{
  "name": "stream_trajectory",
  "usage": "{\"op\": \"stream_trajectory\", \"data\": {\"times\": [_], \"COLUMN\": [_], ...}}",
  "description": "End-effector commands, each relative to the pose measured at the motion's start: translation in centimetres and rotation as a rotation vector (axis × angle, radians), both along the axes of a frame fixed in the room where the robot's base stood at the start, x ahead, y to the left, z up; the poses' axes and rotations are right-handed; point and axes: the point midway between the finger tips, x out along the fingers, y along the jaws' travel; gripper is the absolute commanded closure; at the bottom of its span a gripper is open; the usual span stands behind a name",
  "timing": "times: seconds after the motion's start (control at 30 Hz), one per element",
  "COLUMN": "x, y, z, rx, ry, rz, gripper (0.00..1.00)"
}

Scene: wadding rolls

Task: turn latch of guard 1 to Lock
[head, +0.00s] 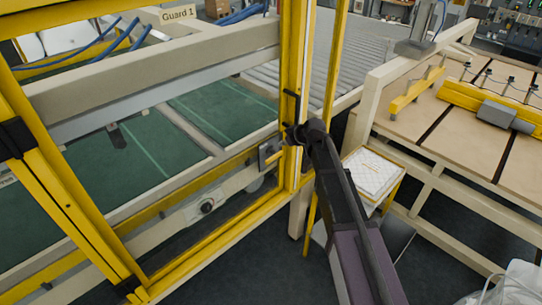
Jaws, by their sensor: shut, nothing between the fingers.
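Guard 1 (140,69) is a yellow-framed guard on the left, with a "Guard 1" sign (178,14) above it. A small grey plate (267,158) with an orange-yellow mark sits by the guard's right post and looks like the latch. Its setting is too small to read. A black upright handle (291,104) is on the post just above. My gripper (287,137) is small and dark, at the post beside the plate. It is shut with nothing in it. I cannot tell whether it touches the latch, and the wrist hides part of the post.
Green conveyor beds (140,160) lie behind the guard, and a roller conveyor (335,60) runs behind the post. A beige-framed table (440,165) stands at the right. A white-topped yellow box (371,175) is close to my arm's right. Clear plastic (515,285) lies at the bottom right.

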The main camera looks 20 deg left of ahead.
Motion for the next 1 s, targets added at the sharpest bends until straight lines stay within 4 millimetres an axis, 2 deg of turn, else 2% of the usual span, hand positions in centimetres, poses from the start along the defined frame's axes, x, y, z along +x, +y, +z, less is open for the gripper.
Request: {"op": "stream_trajectory", "data": {"times": [0.47,1.0], "x": [0.2,2.0], "y": [0.2,3.1], "z": [-0.5,-4.1], "rx": [0.000,-0.002], "ry": [0.001,0.001], "rz": [-0.001,-0.001], "gripper": [1.00,1.00]}}
